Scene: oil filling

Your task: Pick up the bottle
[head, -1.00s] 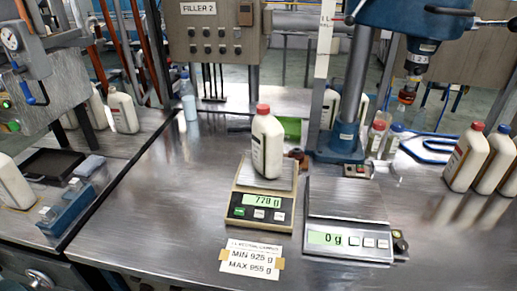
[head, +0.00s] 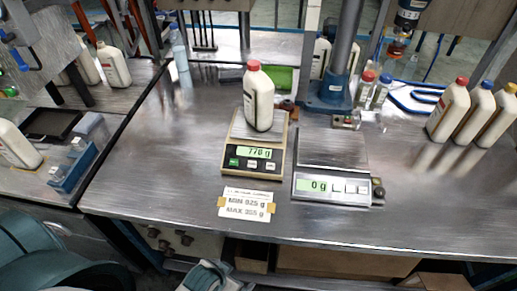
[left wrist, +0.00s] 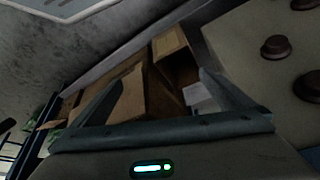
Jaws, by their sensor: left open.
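A cream bottle with a red cap (head: 259,98) stands upright on the left scale (head: 229,160), whose green display reads about 770 g. My left gripper (head: 207,273) shows at the bottom edge of the head view, low in front of the table and well below the bottle, partly cut off by the frame. In the left wrist view my left gripper (left wrist: 162,77) has its two fingers apart with nothing between them. The bottle does not show in that view. My right gripper is not in view.
A second scale (head: 333,148) reading 0 g is empty, beside the first. A taped card (head: 247,204) lies in front. Bottles with red (head: 447,110), blue and yellow caps stand at right. The table's front edge (head: 330,238) lies between my left gripper and the scales. Cardboard boxes (left wrist: 120,95) are below.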

